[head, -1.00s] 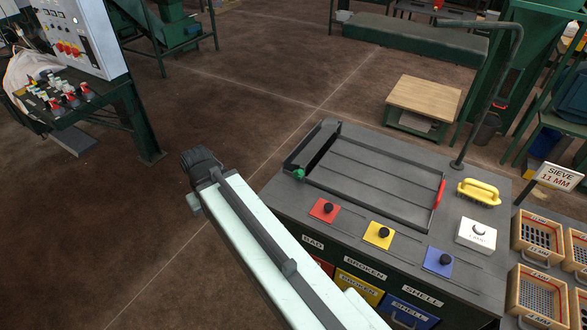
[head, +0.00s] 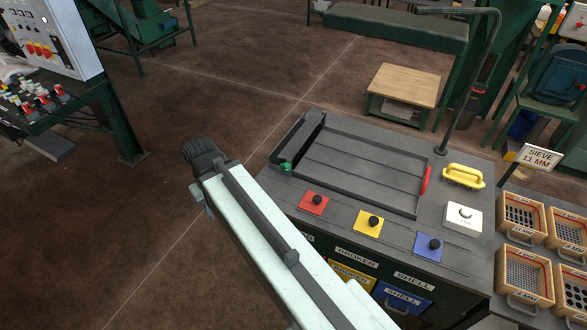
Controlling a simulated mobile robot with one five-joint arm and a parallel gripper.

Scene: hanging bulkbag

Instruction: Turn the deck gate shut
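The sorting deck (head: 360,172) is a dark framed tray on top of a grey bench, right of centre in the head view. Along its left side is a dark bar, seemingly the deck gate (head: 303,138), with a green knob (head: 285,166) at its near end. I cannot tell how far the gate is turned. My arm reaches up from the bottom, left of the bench. Its dark end, my gripper (head: 203,155), is over the floor, left of the green knob and apart from it. Its fingers are not clear, so I cannot tell open from shut.
Red (head: 314,203), yellow (head: 368,222) and blue (head: 428,245) knobbed plates line the bench front. A red handle (head: 426,180), yellow-handled brush (head: 463,176) and white box (head: 463,218) are on the right. A control panel stand (head: 110,110) is at left. Floor between is clear.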

